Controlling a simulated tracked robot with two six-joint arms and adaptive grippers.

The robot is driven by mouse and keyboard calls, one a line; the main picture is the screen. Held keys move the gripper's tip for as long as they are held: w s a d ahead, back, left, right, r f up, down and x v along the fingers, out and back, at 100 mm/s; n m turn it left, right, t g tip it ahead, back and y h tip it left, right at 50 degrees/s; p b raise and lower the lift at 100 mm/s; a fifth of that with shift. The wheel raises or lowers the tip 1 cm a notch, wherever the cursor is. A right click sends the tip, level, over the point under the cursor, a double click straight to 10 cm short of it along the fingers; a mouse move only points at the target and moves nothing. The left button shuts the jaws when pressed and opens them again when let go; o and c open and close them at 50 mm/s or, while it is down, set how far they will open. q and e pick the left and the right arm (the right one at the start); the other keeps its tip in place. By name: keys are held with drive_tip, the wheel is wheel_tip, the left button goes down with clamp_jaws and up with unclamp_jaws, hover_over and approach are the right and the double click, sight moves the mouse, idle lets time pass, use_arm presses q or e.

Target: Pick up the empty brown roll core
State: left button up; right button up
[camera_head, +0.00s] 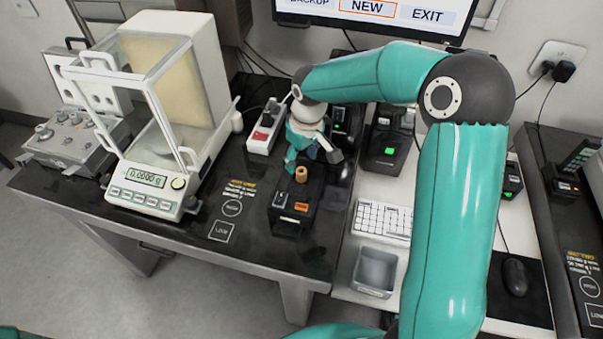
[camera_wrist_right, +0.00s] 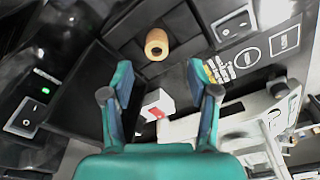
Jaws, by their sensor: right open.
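The brown roll core (camera_head: 301,174) is a small tan cylinder with a dark hole in its end. It sits on top of a small black device (camera_head: 291,212) near the middle of the table. My right gripper (camera_head: 312,158) is just behind and above the core in the head view, pointing down, open and empty. In the right wrist view the core (camera_wrist_right: 157,44) lies ahead of the two spread fingertips (camera_wrist_right: 160,74), roughly centred between them and apart from both. My left gripper is not in view.
A glass-sided balance (camera_head: 143,200) stands left on the dark table. A white power strip (camera_head: 266,130) with a red switch lies behind the core. At right are a keyboard (camera_head: 383,220), a grey bin (camera_head: 375,270) and a black mouse (camera_head: 515,277). A monitor (camera_head: 375,12) is at the back.

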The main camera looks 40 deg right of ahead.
sight(301, 171)
drive_tip(key=shift+w+d+f+p, duration=0.15)
drive_tip(key=shift+f+p, duration=0.2)
drive_tip(key=shift+f, duration=1)
drive_tip(key=shift+w+f+p, duration=0.15)
drive_tip(key=shift+f+p, duration=0.15)
drive_tip(key=shift+f, duration=1)
drive_tip(key=c, duration=0.9)
